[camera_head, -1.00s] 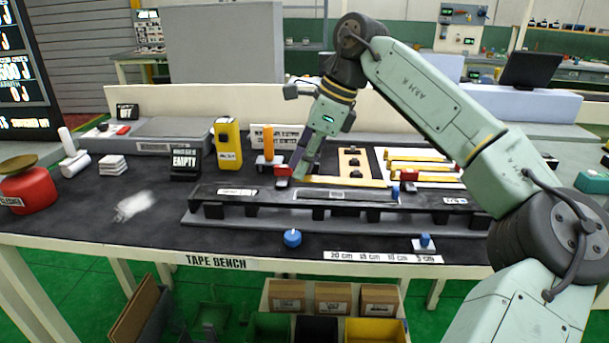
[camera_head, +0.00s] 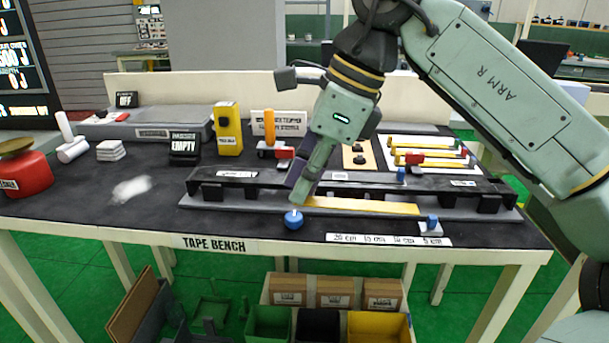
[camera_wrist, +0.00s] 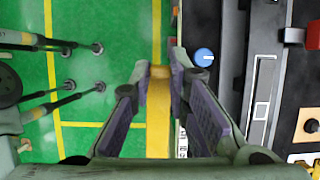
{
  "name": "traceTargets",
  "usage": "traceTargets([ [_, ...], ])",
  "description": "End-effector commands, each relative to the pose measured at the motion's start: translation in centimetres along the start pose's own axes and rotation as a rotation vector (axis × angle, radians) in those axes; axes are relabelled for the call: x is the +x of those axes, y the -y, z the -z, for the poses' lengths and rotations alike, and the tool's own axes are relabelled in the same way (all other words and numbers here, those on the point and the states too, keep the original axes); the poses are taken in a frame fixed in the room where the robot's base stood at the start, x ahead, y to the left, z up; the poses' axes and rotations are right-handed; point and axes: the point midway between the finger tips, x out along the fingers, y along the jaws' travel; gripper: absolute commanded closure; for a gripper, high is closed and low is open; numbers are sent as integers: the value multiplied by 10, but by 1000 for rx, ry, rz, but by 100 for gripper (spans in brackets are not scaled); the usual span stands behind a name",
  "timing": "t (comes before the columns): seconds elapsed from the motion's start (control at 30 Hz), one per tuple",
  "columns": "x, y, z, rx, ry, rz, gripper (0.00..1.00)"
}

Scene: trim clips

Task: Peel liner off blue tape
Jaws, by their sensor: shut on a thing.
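My gripper (camera_head: 300,197) is shut on one end of a long yellow strip (camera_head: 365,206), which extends to the right in front of the black rail (camera_head: 240,175). In the wrist view the strip (camera_wrist: 159,110) runs between my gripper's fingers (camera_wrist: 160,75). A round blue piece (camera_head: 293,219) sits on the bench just below my fingertips in the head view; it also shows right of them in the wrist view (camera_wrist: 204,56). A blue block (camera_head: 432,222) stands on a white base at right, and another (camera_head: 401,174) is on the rail. I cannot tell which is blue tape; no liner is distinguishable.
A rack (camera_head: 440,146) of yellow strips lies behind, at right. A yellow box (camera_head: 228,130) and black sign (camera_head: 184,147) stand at back left. A length-marked label (camera_head: 389,240) lies at the bench's front edge.

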Motion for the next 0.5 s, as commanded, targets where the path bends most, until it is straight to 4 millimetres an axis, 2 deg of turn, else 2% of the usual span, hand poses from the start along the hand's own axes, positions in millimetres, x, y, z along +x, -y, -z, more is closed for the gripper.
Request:
traceTargets([
  [0.27, -2, 0, -1, -1, 0, 0, 98],
  [0.5, -14, 0, -6, -1, 0, 0, 98],
])
